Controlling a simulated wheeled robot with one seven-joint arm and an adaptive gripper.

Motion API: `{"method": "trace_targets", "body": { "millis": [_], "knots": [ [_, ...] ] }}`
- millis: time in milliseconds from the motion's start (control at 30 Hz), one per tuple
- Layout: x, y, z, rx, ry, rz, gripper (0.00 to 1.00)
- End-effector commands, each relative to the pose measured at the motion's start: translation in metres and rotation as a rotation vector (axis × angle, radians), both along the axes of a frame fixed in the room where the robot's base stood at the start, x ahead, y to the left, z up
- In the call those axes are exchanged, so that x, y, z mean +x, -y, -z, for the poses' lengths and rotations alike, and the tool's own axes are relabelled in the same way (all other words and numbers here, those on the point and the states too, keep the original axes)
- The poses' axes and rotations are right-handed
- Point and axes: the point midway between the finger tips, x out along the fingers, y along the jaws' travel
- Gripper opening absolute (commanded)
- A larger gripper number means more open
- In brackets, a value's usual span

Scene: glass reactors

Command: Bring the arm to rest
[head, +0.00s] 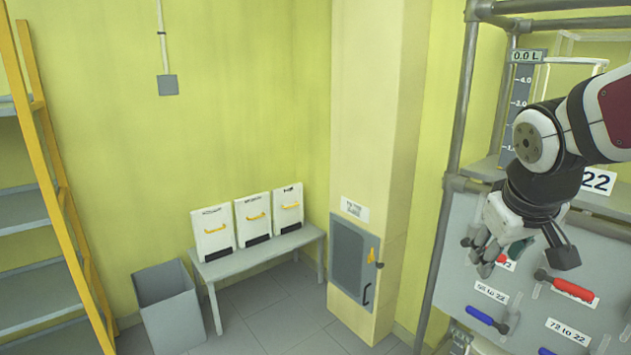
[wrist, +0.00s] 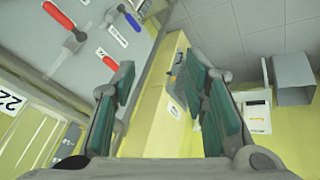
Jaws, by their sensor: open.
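My gripper (head: 522,257) hangs at the right of the head view, at the end of my bent arm, in front of the grey valve panel (head: 455,270). Its fingers are spread, and nothing shows between them. In the wrist view my gripper (wrist: 163,110) shows its two green-padded fingers wide apart, with the pale column (wrist: 150,132) beyond them. A red valve handle (head: 572,289) and a blue handle (head: 487,319) are on the panel, below and beside the gripper. I cannot tell whether the gripper touches the panel.
A metal pipe frame (head: 462,100) stands left of the arm. A cabinet door (head: 352,262) is on the column. A bench (head: 262,255) holds three white containers (head: 213,229), with a grey bin (head: 170,305) beside it. Yellow-railed shelves (head: 35,290) stand far left. The middle floor is clear.

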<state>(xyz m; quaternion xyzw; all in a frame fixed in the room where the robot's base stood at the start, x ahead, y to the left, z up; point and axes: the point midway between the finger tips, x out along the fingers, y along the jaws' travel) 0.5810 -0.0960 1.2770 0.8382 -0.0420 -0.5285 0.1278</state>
Motion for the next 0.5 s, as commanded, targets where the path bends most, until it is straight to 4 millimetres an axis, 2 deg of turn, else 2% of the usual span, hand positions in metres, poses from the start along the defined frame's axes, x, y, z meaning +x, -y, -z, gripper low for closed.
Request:
{"method": "trace_targets", "body": {
  "millis": [33, 100, 300, 400, 500],
  "knots": [
    [-0.019, -0.011, -0.007, 0.036, 0.015, 0.011, 0.4],
    [-0.044, -0.026, -0.011, 0.082, 0.023, 0.02, 0.4],
    [-0.11, -0.066, -0.013, 0.192, 0.042, 0.045, 0.4],
    [-0.135, -0.08, -0.01, 0.227, 0.045, 0.051, 0.4],
    [-0.151, -0.09, -0.007, 0.25, 0.047, 0.056, 0.4]
  ]
}}
